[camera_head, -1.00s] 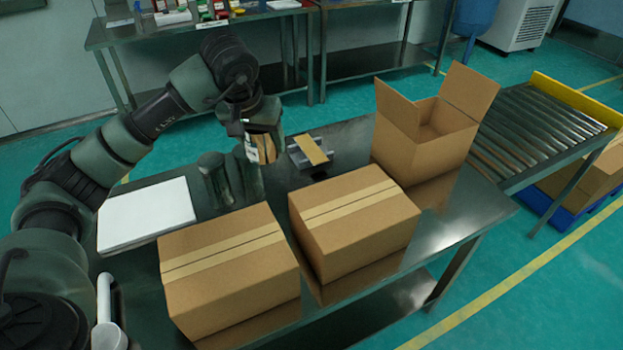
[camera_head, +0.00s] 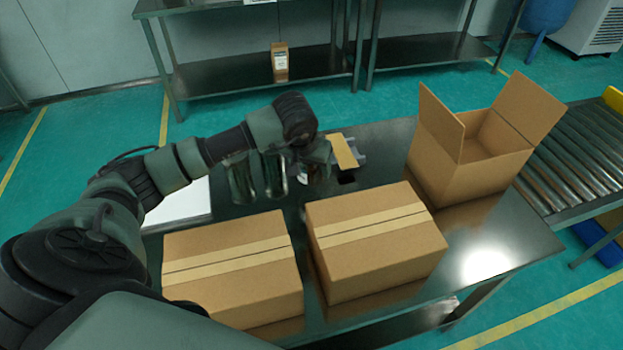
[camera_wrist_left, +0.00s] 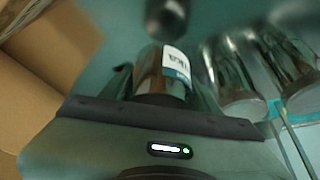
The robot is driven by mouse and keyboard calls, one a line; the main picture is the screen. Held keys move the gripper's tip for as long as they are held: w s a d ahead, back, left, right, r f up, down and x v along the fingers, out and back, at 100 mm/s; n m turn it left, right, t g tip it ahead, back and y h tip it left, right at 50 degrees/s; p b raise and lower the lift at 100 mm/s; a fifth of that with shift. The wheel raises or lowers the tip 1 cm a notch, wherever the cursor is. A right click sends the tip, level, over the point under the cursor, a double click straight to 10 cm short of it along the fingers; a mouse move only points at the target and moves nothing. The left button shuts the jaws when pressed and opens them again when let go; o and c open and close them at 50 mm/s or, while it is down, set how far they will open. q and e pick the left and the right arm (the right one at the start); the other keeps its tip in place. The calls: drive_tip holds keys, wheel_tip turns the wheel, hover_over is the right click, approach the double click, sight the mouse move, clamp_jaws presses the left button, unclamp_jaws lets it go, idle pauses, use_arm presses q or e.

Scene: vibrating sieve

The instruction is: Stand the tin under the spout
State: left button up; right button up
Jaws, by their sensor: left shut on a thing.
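My left gripper (camera_head: 312,165) is over the far part of the steel table, left of a small device with a tan top (camera_head: 345,151). In the left wrist view its jaws (camera_wrist_left: 160,98) are shut on the tin (camera_wrist_left: 166,74), a brownish cylinder with a white and blue label. In the head view the arm and gripper mostly hide the tin. A dark, blurred round part (camera_wrist_left: 166,18) shows just beyond the tin in the wrist view; I cannot tell whether it is the spout. My right gripper is not in view.
Shiny metal cylinders (camera_head: 241,182) stand left of the gripper. Two closed cartons (camera_head: 232,265) (camera_head: 375,240) fill the near side. An open carton (camera_head: 455,170) stands at right, before a roller conveyor (camera_head: 590,155). A white board (camera_head: 182,203) lies at left.

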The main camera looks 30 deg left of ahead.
sight(311, 191)
use_arm(q)
drive_tip(key=shift+f, duration=0.6)
wheel_tip(311, 191, down, 3)
drive_tip(key=shift+f, duration=0.55)
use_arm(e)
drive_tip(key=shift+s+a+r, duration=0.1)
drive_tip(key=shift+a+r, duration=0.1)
use_arm(q)
drive_tip(key=shift+f, duration=0.2)
drive_tip(key=o, duration=1.4)
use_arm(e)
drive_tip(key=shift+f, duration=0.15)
use_arm(q)
drive_tip(key=shift+r, duration=0.1)
